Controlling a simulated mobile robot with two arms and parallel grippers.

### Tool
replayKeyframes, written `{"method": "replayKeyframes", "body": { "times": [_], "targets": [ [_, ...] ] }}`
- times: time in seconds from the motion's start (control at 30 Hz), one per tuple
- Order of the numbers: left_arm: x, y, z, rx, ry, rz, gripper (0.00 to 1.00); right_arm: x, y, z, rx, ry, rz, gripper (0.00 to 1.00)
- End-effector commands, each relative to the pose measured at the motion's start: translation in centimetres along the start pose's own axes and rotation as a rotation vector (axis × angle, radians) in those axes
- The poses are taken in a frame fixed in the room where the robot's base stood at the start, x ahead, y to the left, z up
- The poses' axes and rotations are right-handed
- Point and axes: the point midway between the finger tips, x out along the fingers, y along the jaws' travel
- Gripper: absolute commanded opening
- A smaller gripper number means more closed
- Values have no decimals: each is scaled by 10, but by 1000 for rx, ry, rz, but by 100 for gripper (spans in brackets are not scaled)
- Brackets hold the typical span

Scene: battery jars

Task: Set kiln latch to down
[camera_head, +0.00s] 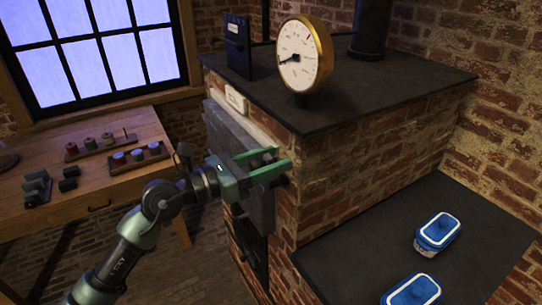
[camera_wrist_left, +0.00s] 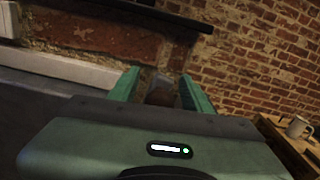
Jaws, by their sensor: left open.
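The brick kiln (camera_head: 345,165) has a dark flat top, and a grey door (camera_head: 232,135) on its left face. My left gripper (camera_head: 284,159) is at the door's right edge with its two green fingers apart. In the left wrist view, the left gripper (camera_wrist_left: 160,88) has a dark brownish rounded piece (camera_wrist_left: 162,97) between its fingers, perhaps the latch handle. I cannot tell whether the fingers touch it. The latch is mostly hidden by the gripper, so its position is unclear. My right gripper is not in view.
A round brass gauge (camera_head: 305,55) and a blue panel (camera_head: 238,46) stand on the kiln top. Blue lidded jars (camera_head: 437,232) sit on a lower dark ledge (camera_head: 360,245) at right. A wooden table (camera_head: 95,190) with spools stands left. A mug (camera_wrist_left: 297,127) shows in the wrist view.

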Motion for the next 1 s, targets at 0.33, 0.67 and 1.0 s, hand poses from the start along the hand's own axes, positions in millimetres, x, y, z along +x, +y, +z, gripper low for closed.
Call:
{"method": "replayKeyframes", "body": {
  "times": [0.33,0.67,1.0],
  "targets": [
    [0,0,0,0,0,0,9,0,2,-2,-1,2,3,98],
    [0,0,-1,-1,0,0,0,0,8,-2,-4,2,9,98],
    [0,0,-1,-3,1,0,0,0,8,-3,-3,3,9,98]
  ]
}}
